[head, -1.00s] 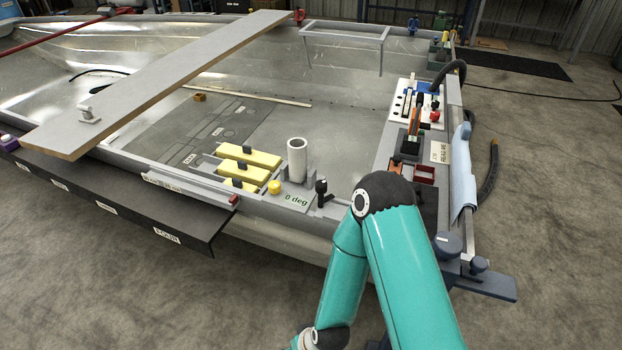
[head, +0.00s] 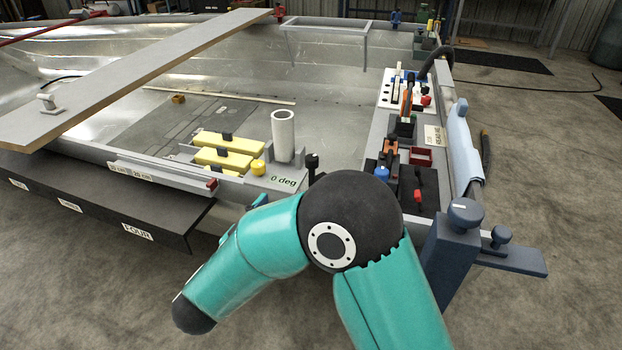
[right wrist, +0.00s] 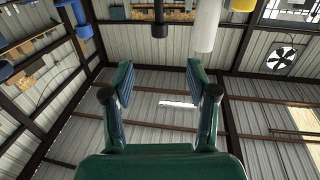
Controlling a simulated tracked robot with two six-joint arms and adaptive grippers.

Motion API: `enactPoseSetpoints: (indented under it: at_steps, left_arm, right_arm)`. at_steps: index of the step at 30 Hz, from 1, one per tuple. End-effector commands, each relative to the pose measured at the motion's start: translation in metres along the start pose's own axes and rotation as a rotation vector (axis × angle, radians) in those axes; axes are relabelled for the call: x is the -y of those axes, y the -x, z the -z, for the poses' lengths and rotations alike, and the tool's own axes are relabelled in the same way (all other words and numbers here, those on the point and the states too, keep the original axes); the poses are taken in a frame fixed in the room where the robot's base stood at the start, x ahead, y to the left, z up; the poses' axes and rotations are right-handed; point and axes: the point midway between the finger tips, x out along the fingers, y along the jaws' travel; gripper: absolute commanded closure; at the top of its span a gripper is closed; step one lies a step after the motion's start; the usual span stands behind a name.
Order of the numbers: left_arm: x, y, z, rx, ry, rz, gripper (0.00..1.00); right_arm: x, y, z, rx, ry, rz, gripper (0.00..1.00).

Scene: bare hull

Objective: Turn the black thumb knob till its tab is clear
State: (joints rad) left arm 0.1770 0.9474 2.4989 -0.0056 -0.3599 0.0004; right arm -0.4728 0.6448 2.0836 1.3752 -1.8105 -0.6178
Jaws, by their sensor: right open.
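The black thumb knob (head: 312,163) stands upright at the hull's near edge, just right of the "0 deg" label (head: 283,180). What seems to be the same knob shows at the top of the right wrist view (right wrist: 159,22), beyond the fingertips and upside down. I cannot make out its tab. My right gripper (right wrist: 160,75) is open and empty, its two fingers apart, with the knob in line with the gap. In the head view my right arm's bent elbow stands in front of the near edge and the gripper is hidden. My left gripper is not in view.
A white tube (head: 283,136), a yellow knob (head: 258,167) and yellow blocks (head: 222,157) stand left of the black knob. A black-topped panel with a red lever (head: 418,196) and a blue knob (head: 382,173) lies to the right. A plank (head: 130,75) spans the hull.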

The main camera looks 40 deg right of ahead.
Motion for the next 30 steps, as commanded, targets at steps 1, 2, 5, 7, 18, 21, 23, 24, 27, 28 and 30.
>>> enactPoseSetpoints:
  at_steps: [1, 2, 5, 7, 18, 21, 23, 24, 27, 28, 30]
  left_arm:
    - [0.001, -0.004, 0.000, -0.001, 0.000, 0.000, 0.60]
    - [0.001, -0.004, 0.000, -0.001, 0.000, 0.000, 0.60]
    - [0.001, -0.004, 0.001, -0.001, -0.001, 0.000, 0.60]
    - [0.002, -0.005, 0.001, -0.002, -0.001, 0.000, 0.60]
    - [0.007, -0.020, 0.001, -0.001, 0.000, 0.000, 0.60]
    - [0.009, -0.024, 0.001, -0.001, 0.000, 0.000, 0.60]
    - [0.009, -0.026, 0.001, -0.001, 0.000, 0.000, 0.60]
    - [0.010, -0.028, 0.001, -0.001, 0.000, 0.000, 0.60]
    - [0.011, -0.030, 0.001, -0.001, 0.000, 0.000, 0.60]
    - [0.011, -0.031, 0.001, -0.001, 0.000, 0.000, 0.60]
    - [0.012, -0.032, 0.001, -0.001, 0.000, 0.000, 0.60]
  right_arm:
    - [0.001, 0.003, 0.001, -0.003, -0.011, -0.001, 0.42]
    - [0.000, 0.003, 0.002, -0.004, -0.013, -0.002, 0.42]
    - [0.000, -0.003, 0.004, -0.003, -0.013, -0.006, 0.42]
    - [-0.001, -0.012, 0.003, -0.003, -0.013, -0.007, 0.42]
    - [-0.001, -0.086, 0.002, -0.004, -0.013, -0.007, 0.42]
    - [-0.002, -0.108, 0.002, -0.003, -0.014, -0.008, 0.42]
    - [-0.001, -0.120, 0.002, -0.004, -0.015, -0.007, 0.42]
    - [-0.001, -0.127, 0.002, -0.003, -0.014, -0.007, 0.42]
    - [-0.001, -0.142, 0.003, -0.004, -0.014, -0.005, 0.42]
    - [-0.001, -0.146, 0.002, -0.003, -0.013, -0.004, 0.42]
    - [0.000, -0.154, 0.003, -0.004, -0.013, -0.004, 0.42]
